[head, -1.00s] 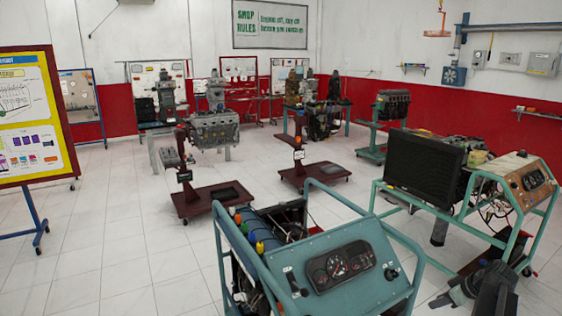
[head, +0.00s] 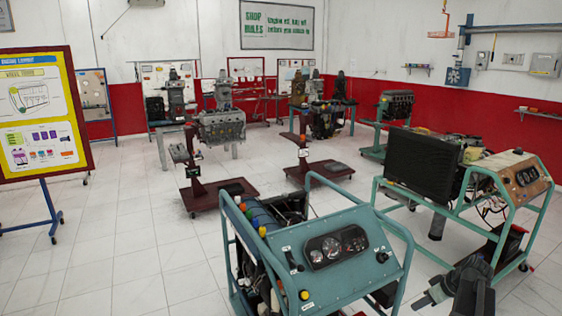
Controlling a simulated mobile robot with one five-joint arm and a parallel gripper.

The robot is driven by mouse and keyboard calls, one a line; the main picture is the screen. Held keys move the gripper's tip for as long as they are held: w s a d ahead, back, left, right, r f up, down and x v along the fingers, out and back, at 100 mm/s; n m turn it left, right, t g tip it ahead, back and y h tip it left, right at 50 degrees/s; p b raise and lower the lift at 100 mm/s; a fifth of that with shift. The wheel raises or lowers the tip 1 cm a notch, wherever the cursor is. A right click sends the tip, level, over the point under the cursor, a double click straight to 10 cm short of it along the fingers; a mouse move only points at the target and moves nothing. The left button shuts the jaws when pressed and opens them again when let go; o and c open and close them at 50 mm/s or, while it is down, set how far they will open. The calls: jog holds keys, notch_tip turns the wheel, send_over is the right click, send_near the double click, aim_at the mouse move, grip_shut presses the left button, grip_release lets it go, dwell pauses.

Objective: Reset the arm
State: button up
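My arm shows dark grey at the bottom right of the head view, partly cut off by the lower edge. My gripper (head: 424,299) is at its left end, pointing left, just right of the near teal engine trainer in the picture. It is small and dark, and I cannot tell whether its fingers are open or shut. I see nothing clearly held in it.
The teal trainer (head: 345,275) with gauges stands close in front. Another trainer with a radiator (head: 425,172) and a tan gauge panel (head: 525,176) stands at right. Engine stands fill the back. A poster board (head: 42,120) stands at left. The white floor (head: 120,255) is clear at left.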

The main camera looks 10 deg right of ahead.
jog(key=w+a+f+m+g, duration=0.1)
jog(key=w+a+g, duration=0.1)
jog(key=a, duration=0.8)
jog(key=w+a+f+g, duration=0.1)
jog(key=w+a, duration=0.2)
jog(key=a, duration=0.8)
jog(key=s+a+m+g+h, duration=0.1)
jog(key=s+a, duration=0.1)
jog(key=a, duration=0.9)
jog(key=s+a+m+g+h, duration=0.1)
jog(key=s+a, duration=0.1)
jog(key=a, duration=0.9)
jog(key=shift+s+f, duration=0.15)
jog(key=shift+f, duration=0.3)
